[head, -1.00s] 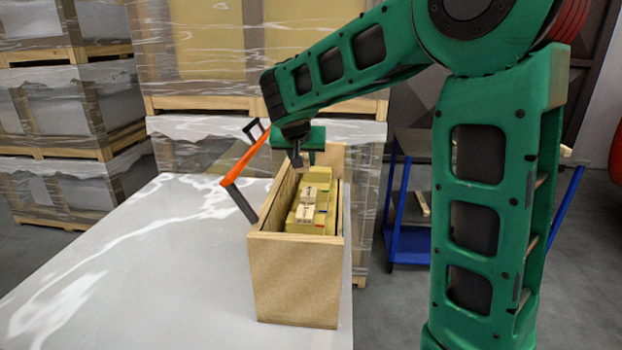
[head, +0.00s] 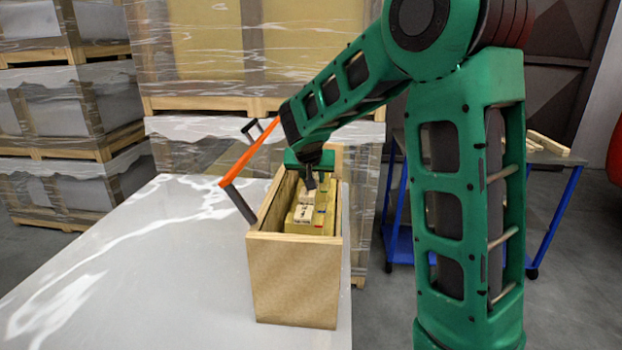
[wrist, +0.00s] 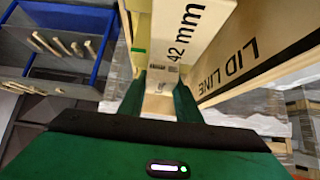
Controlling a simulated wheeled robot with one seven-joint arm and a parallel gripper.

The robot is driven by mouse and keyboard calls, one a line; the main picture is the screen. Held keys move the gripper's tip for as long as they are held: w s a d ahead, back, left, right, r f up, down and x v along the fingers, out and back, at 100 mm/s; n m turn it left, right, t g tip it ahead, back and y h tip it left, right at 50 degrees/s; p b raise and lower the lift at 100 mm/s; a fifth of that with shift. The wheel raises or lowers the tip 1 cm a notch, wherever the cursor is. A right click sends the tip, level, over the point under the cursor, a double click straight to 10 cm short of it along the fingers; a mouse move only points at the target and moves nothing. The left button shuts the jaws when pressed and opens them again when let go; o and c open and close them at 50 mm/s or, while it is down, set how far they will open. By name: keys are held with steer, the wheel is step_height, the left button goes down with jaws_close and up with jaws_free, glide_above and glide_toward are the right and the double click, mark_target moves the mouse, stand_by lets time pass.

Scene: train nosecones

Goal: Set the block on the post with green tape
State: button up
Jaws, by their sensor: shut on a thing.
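My gripper (head: 310,183) is down inside the open top of a tall, narrow wooden box (head: 295,282). In the wrist view its green fingers (wrist: 163,98) are shut on a pale wooden block. A pale face printed "42 mm" (wrist: 190,30) runs up from between the fingertips; I cannot tell for sure whether it belongs to the held block. Several yellowish posts or blocks (head: 322,214) stand packed in the box, and my gripper hides part of them. A small green mark (wrist: 140,48) shows beside the fingers, perhaps the tape; the post under it is mostly hidden.
The box wall bears the words "LID LINE" (wrist: 245,62). An orange bar with dark ends (head: 250,152) rises at the box's left side. The grey table (head: 150,270) is clear to the left. A blue-legged cart (head: 553,222) with wood pieces stands right. Wrapped pallets stand behind.

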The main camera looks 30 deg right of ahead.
steer(key=o, duration=1.1)
steer(key=shift+r, duration=0.1)
steer(key=v, duration=1.2)
steer(key=s+d+f+g, duration=0.1)
steer(key=s+d+f, duration=0.15)
steer(key=s, duration=0.25)
steer(key=s+d+f+g, duration=0.1)
steer(key=s+d, duration=0.2)
steer(key=s, duration=0.3)
steer(key=s+f+g+y, duration=0.1)
steer(key=s+f, duration=0.2)
steer(key=s, duration=0.6)
steer(key=s+f+g+y, duration=0.2)
steer(key=s+f, duration=0.1)
steer(key=s, duration=0.5)
steer(key=s+f+g+y, duration=0.2)
steer(key=s+f, duration=0.1)
steer(key=s, duration=0.6)
steer(key=shift+s+a+f, duration=0.25)
steer(key=shift+s+a, duration=0.1)
steer(key=shift+a, duration=0.1)
